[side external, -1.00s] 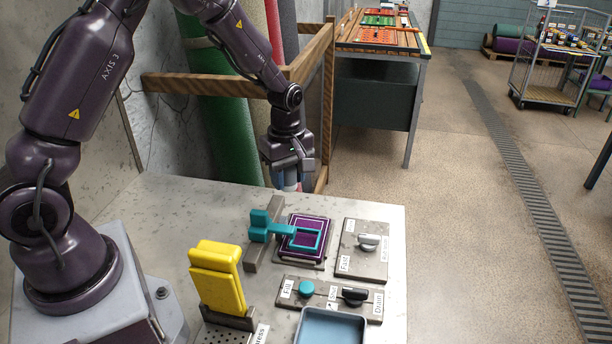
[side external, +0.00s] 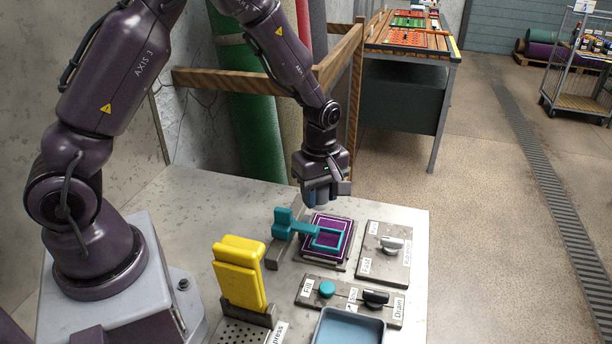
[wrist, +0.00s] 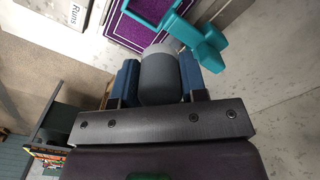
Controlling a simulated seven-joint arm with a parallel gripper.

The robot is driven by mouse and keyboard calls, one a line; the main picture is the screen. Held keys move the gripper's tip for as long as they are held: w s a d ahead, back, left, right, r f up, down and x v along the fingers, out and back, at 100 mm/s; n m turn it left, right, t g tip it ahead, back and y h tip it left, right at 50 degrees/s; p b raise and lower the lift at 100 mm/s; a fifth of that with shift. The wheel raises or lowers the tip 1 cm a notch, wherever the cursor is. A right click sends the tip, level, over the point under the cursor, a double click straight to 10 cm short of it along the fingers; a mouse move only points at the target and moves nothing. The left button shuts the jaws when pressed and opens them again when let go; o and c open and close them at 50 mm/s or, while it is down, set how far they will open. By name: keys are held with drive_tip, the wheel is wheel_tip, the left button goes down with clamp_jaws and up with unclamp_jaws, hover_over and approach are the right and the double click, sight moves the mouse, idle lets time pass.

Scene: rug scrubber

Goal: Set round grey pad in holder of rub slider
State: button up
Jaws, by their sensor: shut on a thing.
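My gripper (side external: 321,198) is above the far edge of the bench, just behind the rub slider. In the wrist view its two blue fingers (wrist: 158,82) are shut on the round grey pad (wrist: 157,72), which has a lighter grey far end. The slider also shows at the top of the wrist view (wrist: 207,45). The pad is apart from the holder in the side view.
A yellow press (side external: 240,275) stands at the front left. A panel with a grey knob (side external: 391,245) is right of the rug. A Fill and Drain panel (side external: 350,303) and a blue-grey basin (side external: 350,328) are in front. A wooden rail (side external: 250,80) and rug rolls stand behind.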

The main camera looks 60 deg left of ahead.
drive_tip(key=d, duration=0.1)
drive_tip(key=d+f, duration=0.2)
drive_tip(key=shift+w+f, duration=0.15)
drive_tip(key=shift+w, duration=0.1)
drive_tip(key=shift+f, duration=2)
drive_tip(key=shift+s+d+f, duration=0.15)
drive_tip(key=shift+d+f, duration=0.05)
drive_tip(key=shift+f, duration=0.4)
drive_tip(key=o, duration=0.9)
drive_tip(key=shift+o, duration=0.2)
wheel_tip(320, 180, up, 15)
drive_tip(key=w, duration=0.1)
drive_tip(key=shift+a, duration=0.2)
